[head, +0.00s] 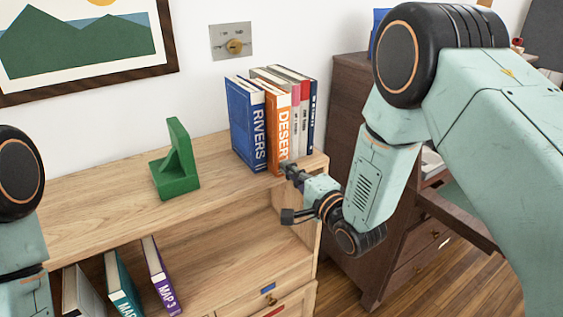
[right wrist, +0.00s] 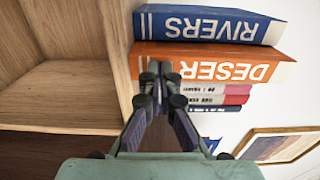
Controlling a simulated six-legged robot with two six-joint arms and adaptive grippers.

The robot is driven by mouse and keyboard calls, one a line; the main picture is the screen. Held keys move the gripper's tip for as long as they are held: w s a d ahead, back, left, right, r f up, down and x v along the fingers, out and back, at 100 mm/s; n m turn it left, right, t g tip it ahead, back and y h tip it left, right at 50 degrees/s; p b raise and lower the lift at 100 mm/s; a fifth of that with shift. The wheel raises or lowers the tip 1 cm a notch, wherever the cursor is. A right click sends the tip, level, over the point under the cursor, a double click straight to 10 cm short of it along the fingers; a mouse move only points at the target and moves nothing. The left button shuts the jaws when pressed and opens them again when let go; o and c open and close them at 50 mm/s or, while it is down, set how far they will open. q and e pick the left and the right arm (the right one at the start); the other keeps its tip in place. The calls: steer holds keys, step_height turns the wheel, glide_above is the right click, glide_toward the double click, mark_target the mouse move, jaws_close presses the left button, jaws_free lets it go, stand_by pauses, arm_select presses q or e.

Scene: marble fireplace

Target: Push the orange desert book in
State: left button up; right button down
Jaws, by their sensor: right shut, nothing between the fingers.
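The orange DESERT book (head: 281,125) stands upright in a row on the wooden shelf top, right of the blue RIVERS book (head: 248,125). Its spine faces out, and it seems to stand forward of the thinner books to its right. My right gripper (head: 290,168) is shut and empty at the lower part of the orange spine. In the right wrist view, the fingertips (right wrist: 160,68) lie over the lower end of the orange book (right wrist: 215,66); I cannot tell whether they touch it. Only links of my left arm show at the left edge; its gripper is out of view.
A green bookend (head: 176,165) stands left of the books, with bare shelf top (head: 110,195) around it. Several thin books (head: 303,110) continue the row rightward. A dark wooden cabinet (head: 345,110) stands at right. Lower books (head: 160,280) fill part of the compartment below.

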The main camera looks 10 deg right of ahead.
mark_target(280, 161)
steer(key=shift+w+a, duration=0.15)
steer(key=shift+w, duration=0.2)
steer(key=shift+w+a, duration=0.15)
steer(key=shift+w, duration=0.3)
steer(key=shift+w+a, duration=0.2)
steer(key=shift+w, duration=0.3)
steer(key=shift+w+a+b, duration=0.1)
steer(key=shift+w+b, duration=0.25)
steer(key=shift+w, duration=0.05)
steer(key=shift+w+a, duration=0.15)
steer(key=shift+w, duration=0.2)
steer(key=shift+p+v, duration=0.75)
steer(key=shift+v, duration=1)
